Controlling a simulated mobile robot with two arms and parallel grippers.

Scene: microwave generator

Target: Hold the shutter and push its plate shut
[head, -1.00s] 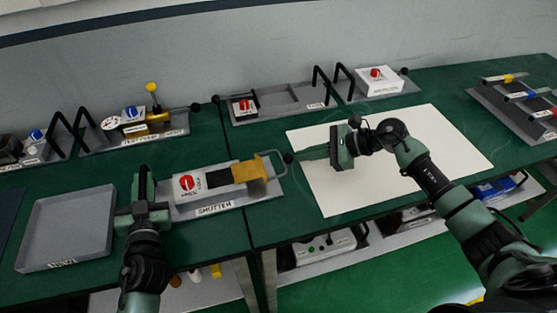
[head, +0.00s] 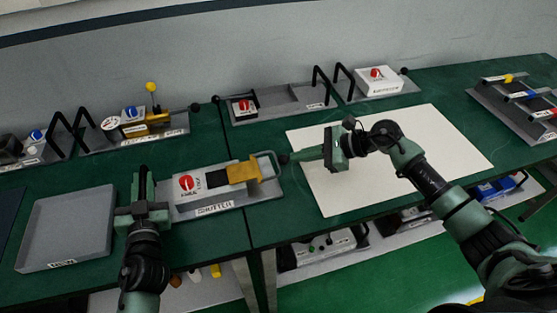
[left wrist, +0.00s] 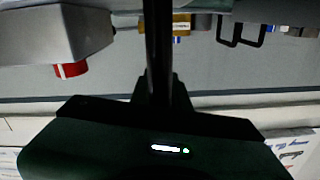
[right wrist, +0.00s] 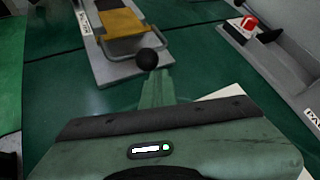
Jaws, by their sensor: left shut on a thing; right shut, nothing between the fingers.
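The shutter (head: 215,207) is a grey base with its label on the front edge. On it are a white box with a red knob (head: 186,183), a dark opening (head: 217,179) and a yellow plate (head: 242,172) with a grey loop handle (head: 275,160). The plate leaves part of the opening uncovered. My left gripper (head: 145,186) is shut at the shutter's left end; the part it grips is hidden. My right gripper (head: 293,158) is shut and empty, its tips at the black ball (right wrist: 148,60) on the loop; the right wrist view cannot settle contact.
A grey tray (head: 40,228) lies left of my left gripper. A white sheet (head: 440,165) lies under my right arm. Several other devices stand along the back, among them a base with a red knob (head: 244,106). Green table shows between shutter and sheet.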

